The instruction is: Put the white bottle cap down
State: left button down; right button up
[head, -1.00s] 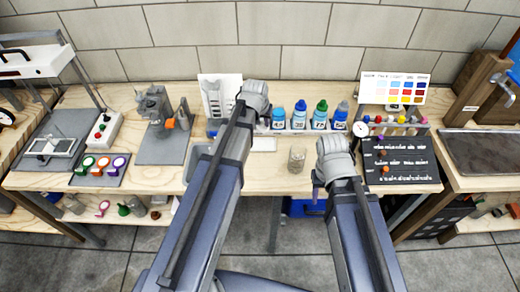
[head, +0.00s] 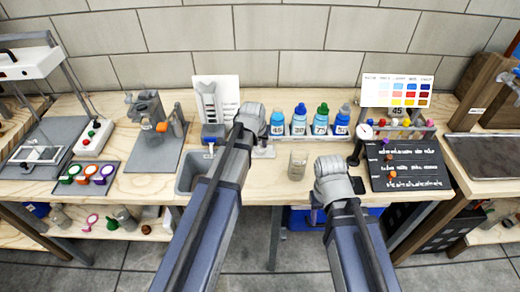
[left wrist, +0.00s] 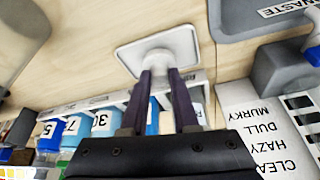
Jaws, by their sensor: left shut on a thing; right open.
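My left gripper (left wrist: 160,78) is shut on the white bottle cap (left wrist: 158,62), a pale round piece between its dark fingertips. The cap is over a white square pad (left wrist: 128,56) on the wooden bench; I cannot tell whether they touch. In the head view the pad (head: 266,153) shows just right of my left gripper (head: 246,138), whose arm hides the cap. My right gripper (head: 317,212) is at the bench's front edge, right of a glass jar (head: 297,166); it is open, with its fingers mostly hidden behind the wrist.
Several blue- and green-capped bottles (head: 299,124) stand in a rack behind the pad. A grey waste bin (head: 189,178) lies left of my left arm. A black board (head: 408,168) lies at right. A stand (head: 150,112) is at left. Bare wood surrounds the jar.

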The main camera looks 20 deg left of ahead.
pick_arm(q)
jog(key=shift+f, duration=0.7)
pick_arm(e)
jog(key=shift+f, duration=0.7)
pick_arm(q)
jog(key=shift+f+b, duration=0.2)
jog(key=shift+b, duration=0.25)
jog(key=c, duration=0.7)
grip_release()
pick_arm(e)
jog(key=shift+f, duration=0.15)
pick_arm(q)
jog(key=shift+r, duration=0.25)
